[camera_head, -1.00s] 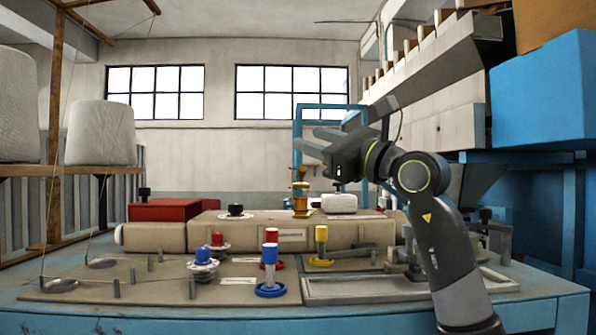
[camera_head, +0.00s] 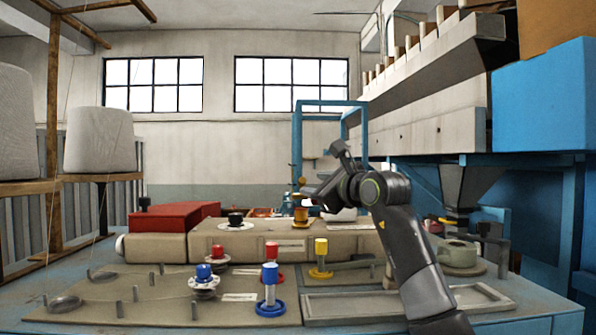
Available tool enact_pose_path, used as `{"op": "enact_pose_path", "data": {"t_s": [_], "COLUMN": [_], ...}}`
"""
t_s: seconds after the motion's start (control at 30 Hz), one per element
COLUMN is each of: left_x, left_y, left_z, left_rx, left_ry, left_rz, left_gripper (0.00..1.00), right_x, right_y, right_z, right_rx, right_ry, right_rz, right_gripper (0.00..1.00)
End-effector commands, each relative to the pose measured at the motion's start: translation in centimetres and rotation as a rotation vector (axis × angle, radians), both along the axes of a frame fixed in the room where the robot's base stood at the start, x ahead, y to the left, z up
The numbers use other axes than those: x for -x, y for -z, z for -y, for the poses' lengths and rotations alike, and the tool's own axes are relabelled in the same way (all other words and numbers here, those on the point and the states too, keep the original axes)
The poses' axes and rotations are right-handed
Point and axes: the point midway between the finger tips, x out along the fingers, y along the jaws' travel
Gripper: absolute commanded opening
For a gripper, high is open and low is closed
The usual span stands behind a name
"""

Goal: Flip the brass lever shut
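A small brass fitting (camera_head: 301,215) stands on the far side of the beige padded block (camera_head: 160,247), near the middle of the picture. Its upper part lies close to my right gripper, and I cannot make out the lever's position. My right gripper (camera_head: 324,174) reaches in from the right, above and just right of the fitting. Its two fingers are spread apart, one pointing up and the other left toward the fitting. I see nothing between them. Whether a fingertip touches the brass is too small to tell. My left gripper is out of view.
Red, blue and yellow capped posts (camera_head: 270,290) stand on the front board. A dark cup (camera_head: 235,218) sits left of the fitting, and a pale green cup (camera_head: 457,253) sits at the right. A red box (camera_head: 165,217) is at the left. A blue frame (camera_head: 297,140) rises behind.

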Motion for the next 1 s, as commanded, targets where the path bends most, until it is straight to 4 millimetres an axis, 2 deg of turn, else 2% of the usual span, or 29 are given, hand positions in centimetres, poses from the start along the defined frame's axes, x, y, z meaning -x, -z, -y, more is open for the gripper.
{"op": "enact_pose_path", "data": {"t_s": [0.03, 0.5, 0.7, 1.0], "left_x": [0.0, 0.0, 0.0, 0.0], "left_y": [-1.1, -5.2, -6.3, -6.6], "left_z": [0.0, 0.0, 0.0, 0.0], "left_rx": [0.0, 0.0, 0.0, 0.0], "left_ry": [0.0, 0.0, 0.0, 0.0], "left_rz": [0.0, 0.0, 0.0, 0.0], "left_gripper": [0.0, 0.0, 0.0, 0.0], "right_x": [-0.7, -5.8, -7.0, -7.6], "right_y": [-0.5, -0.4, -0.3, 0.0], "right_z": [-0.4, -3.1, -3.7, -3.9], "right_rx": [0.0, -0.001, -0.001, -0.001], "right_ry": [0.0, -0.002, -0.002, -0.001], "right_rz": [-0.003, -0.002, -0.001, 0.001], "right_gripper": [0.4, 0.4, 0.4, 0.4]}}
